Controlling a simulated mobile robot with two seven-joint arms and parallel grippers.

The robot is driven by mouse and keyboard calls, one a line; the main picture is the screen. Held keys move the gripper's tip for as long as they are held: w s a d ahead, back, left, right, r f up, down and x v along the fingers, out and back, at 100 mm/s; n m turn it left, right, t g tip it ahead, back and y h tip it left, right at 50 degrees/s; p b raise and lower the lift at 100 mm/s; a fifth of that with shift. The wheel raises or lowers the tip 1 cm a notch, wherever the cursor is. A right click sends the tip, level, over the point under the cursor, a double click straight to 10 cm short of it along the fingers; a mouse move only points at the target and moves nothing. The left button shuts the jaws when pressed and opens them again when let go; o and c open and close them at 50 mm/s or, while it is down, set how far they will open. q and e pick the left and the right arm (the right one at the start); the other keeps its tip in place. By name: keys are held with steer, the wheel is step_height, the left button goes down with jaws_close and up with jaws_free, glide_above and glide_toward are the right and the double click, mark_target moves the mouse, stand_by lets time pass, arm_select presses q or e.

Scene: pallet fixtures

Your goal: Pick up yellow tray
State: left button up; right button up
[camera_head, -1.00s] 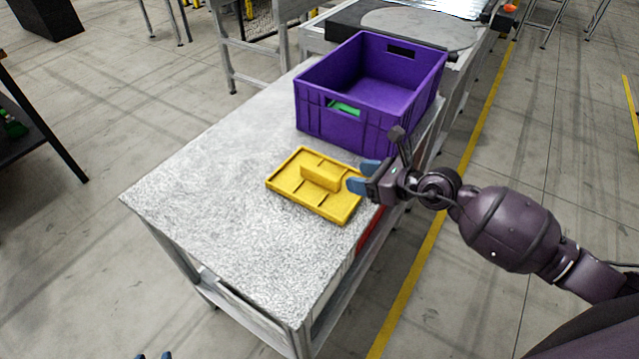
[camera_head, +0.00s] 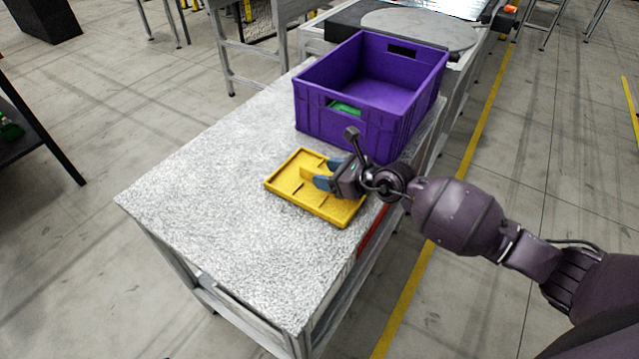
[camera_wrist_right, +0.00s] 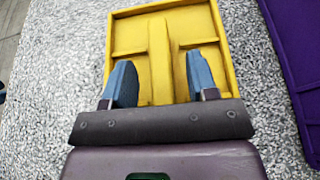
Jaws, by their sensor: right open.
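The yellow tray (camera_head: 290,190) lies flat on the speckled grey table, in front of the purple crate. It has compartments and a raised bar along its middle. My right gripper (camera_head: 327,174) is over the tray's right part, its blue fingers pointing at the bar. In the right wrist view, the tray (camera_wrist_right: 222,50) lies ahead and the open fingers (camera_wrist_right: 160,85) are on either side of the near end of the raised bar (camera_wrist_right: 160,60), with gaps to it. My left gripper does not show in the current head view.
The purple crate (camera_head: 335,122) stands just behind the tray, with something green inside. The table (camera_head: 220,230) is clear to the left and front of the tray. A conveyor with a grey round plate (camera_head: 420,28) is beyond the crate.

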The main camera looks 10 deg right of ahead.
steer(key=shift+w+a+f, duration=0.15)
steer(key=shift+w+a, duration=0.15)
jaws_close()
stand_by(0.3)
